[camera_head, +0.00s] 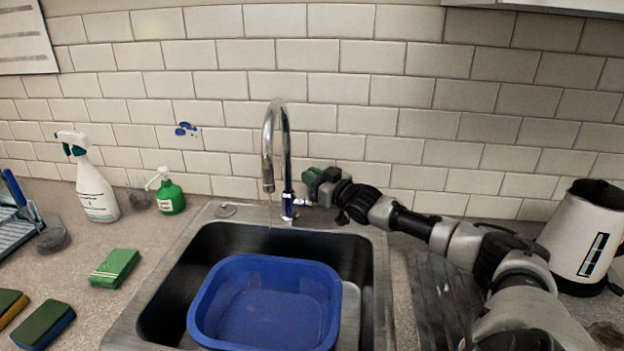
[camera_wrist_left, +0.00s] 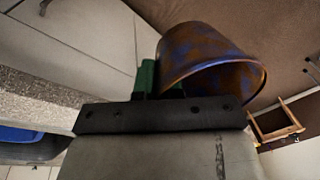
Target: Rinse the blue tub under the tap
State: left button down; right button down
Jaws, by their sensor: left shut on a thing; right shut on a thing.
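A tub (camera_wrist_left: 215,58), blue and smeared with brown, is in the left wrist view, tilted with its mouth toward the right. My left gripper (camera_wrist_left: 158,78) is shut on the tub's wall with its green fingers. Neither shows in the head view. The chrome tap (camera_head: 271,150) stands behind the sink (camera_head: 372,270).
A blue basin (camera_head: 325,268) sits in the sink below the spout. A spray bottle (camera_head: 95,185), green soap bottle (camera_head: 170,193) and sponges (camera_head: 115,268) are on the left. A kettle (camera_head: 580,235) stands right, behind my right arm. Tiled wall closes the back.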

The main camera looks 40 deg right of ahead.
jog(key=c, duration=1.2)
grip_release()
